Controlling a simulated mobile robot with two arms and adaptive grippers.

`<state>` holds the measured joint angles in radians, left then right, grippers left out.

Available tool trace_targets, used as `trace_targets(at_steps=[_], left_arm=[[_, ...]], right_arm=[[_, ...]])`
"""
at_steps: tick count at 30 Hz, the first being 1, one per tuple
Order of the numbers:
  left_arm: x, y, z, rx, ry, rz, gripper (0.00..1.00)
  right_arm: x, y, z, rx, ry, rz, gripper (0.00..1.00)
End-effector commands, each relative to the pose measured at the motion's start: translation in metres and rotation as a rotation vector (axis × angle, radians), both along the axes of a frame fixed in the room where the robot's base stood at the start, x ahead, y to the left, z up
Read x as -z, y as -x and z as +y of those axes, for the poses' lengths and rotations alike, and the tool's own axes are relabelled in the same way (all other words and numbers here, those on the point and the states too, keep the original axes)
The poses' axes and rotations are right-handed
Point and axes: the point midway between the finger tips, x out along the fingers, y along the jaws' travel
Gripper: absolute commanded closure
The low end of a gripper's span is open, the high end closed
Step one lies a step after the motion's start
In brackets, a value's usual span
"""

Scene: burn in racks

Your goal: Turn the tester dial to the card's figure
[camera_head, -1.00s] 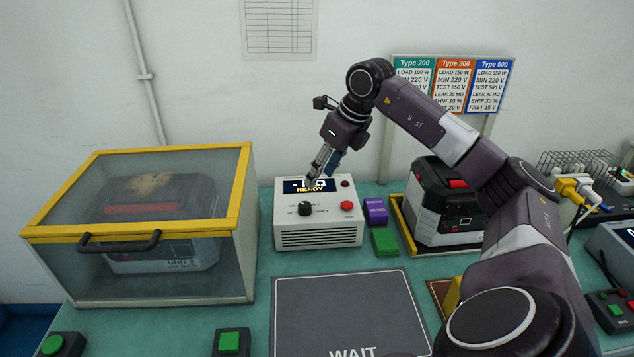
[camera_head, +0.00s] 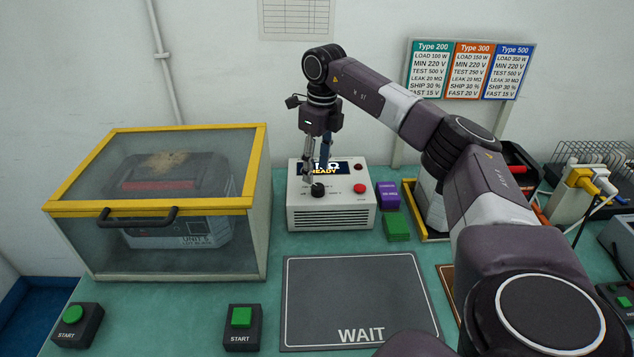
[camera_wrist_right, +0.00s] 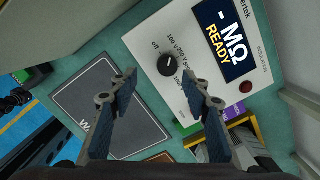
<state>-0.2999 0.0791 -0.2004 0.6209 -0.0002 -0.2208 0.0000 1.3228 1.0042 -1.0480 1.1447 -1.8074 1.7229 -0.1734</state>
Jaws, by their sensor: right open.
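The tester (camera_head: 330,215) is a white box with a display reading "READY" and a black dial (camera_head: 318,190). In the right wrist view the dial (camera_wrist_right: 167,65) has "off", "100 V" and other voltage marks around it; I cannot tell its setting surely. My right gripper (camera_head: 316,175) is open and points down just above the dial. In the wrist view its fingertips (camera_wrist_right: 159,82) are spread, with the dial showing between and beyond them; contact is not visible. The card board (camera_head: 468,70) at the back shows TEST 500 V, 250 V and 500 V for Types 200, 300 and 500.
Purple (camera_head: 388,190) and green (camera_head: 397,227) blocks stand right of the tester. A yellow-framed clear case (camera_head: 160,205) holding a unit stands left. A grey WAIT mat (camera_head: 355,290) lies empty in front.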

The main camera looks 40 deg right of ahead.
Motion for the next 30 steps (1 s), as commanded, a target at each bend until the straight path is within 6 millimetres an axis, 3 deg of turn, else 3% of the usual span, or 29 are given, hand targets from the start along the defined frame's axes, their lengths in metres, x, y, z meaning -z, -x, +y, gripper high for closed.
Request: trace_targets(at_steps=[8, 21, 30], left_arm=[[-0.002, 0.0, 0.0, 0.0, 0.0, 0.0, 1.0], [-0.013, 0.0, 0.0, 0.0, 0.0, -0.001, 1.0], [-0.015, 0.0, 0.0, -0.001, 0.0, 0.0, 1.0]], right_arm=[[-0.012, -0.008, -0.007, -0.027, 0.077, 0.056, 0.56], [0.05, -0.008, -0.01, -0.028, 0.076, 0.061, 0.56], [0.065, -0.009, -0.011, -0.028, 0.076, 0.057, 0.56]])
